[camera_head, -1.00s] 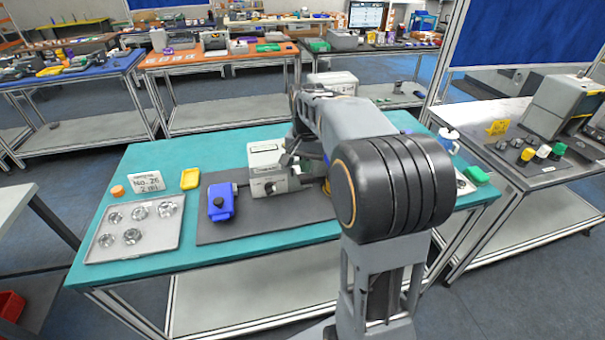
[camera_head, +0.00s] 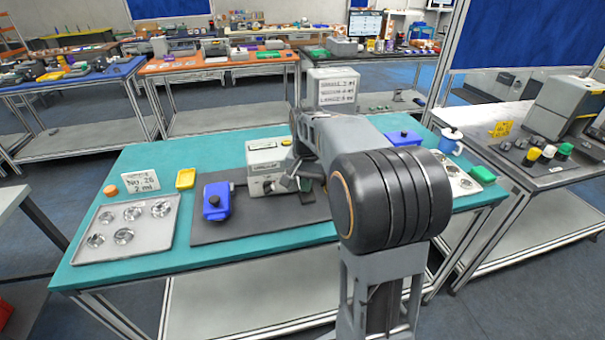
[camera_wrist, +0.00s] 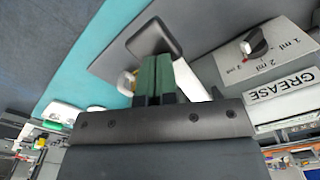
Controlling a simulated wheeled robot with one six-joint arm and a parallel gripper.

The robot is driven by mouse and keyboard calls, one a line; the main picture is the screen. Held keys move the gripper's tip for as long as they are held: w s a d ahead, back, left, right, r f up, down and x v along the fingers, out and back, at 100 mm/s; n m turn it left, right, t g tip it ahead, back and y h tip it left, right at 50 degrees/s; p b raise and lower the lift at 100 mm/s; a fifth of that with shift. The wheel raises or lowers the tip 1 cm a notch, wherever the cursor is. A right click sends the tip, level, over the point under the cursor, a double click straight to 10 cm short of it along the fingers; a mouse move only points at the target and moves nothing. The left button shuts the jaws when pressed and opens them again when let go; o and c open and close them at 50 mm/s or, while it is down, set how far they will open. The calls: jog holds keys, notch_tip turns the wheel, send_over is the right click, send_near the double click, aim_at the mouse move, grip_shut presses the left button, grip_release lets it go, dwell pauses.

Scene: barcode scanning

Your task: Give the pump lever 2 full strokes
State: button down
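The grease pump (camera_head: 266,158) is a pale grey box on the dark mat. In the wrist view its GREASE label and a black dial (camera_wrist: 254,43) with 1, 2 and 3 ml marks show at the right. A pale bar with a black rounded end (camera_wrist: 155,38), apparently the pump lever (camera_wrist: 190,82), lies just beyond my gripper (camera_wrist: 157,60). My gripper's green-faced fingers are close together, with nothing clearly between them. They overlap the lever in view; I cannot tell whether they touch it. In the head view my gripper (camera_head: 290,180) is at the pump's right front.
A blue device (camera_head: 216,202) is on the mat left of the pump. A blue box (camera_head: 403,138) and a mug (camera_head: 451,142) are right.

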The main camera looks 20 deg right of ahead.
dwell(0.3)
notch_tip(320, 180, up, 8)
jog(key=p, duration=0.7)
jog(key=shift+r, duration=0.2)
jog(key=shift+w, duration=0.1)
jog(key=shift+f+b, duration=2.9)
jog(key=shift+f, duration=1.5)
jog(key=shift+r, duration=0.15)
notch_tip(320, 180, up, 8)
jog(key=p, duration=0.7)
jog(key=shift+r, duration=0.2)
